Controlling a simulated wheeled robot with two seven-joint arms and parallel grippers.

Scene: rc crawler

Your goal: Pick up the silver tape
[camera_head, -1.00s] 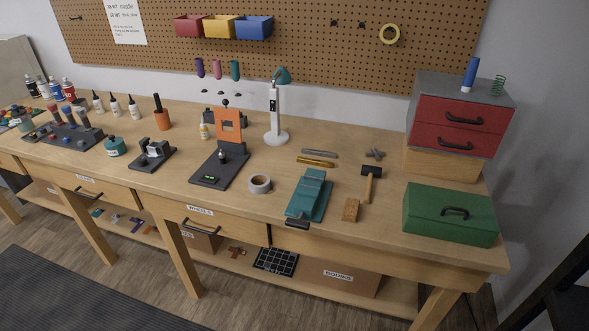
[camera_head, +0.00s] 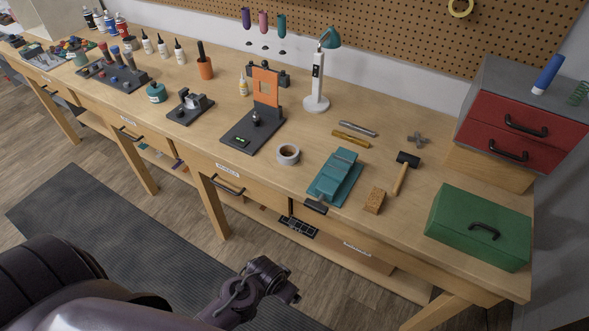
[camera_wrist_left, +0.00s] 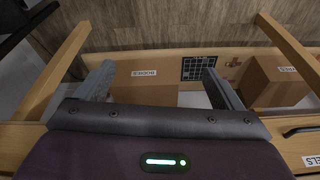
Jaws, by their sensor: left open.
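The silver tape (camera_head: 288,160) is a grey-white roll lying flat on the workbench, between the dark stand with the orange plate and the teal device. Nothing touches it. My left gripper (camera_wrist_left: 158,70) shows in the left wrist view with its two fingers spread and nothing between them. It points at the lower shelf under the bench, and the tape is not in that view. In the head view my purple arm is at the bottom left, in front of the bench and clear of the tape. My right gripper is not in view.
The dark stand with the orange plate (camera_head: 266,87) is left of the tape; the teal device (camera_head: 336,177) is right. A white lamp (camera_head: 316,102) stands behind. A drawer handle (camera_head: 227,187) juts from the front. Cardboard boxes (camera_wrist_left: 146,90) sit on the lower shelf.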

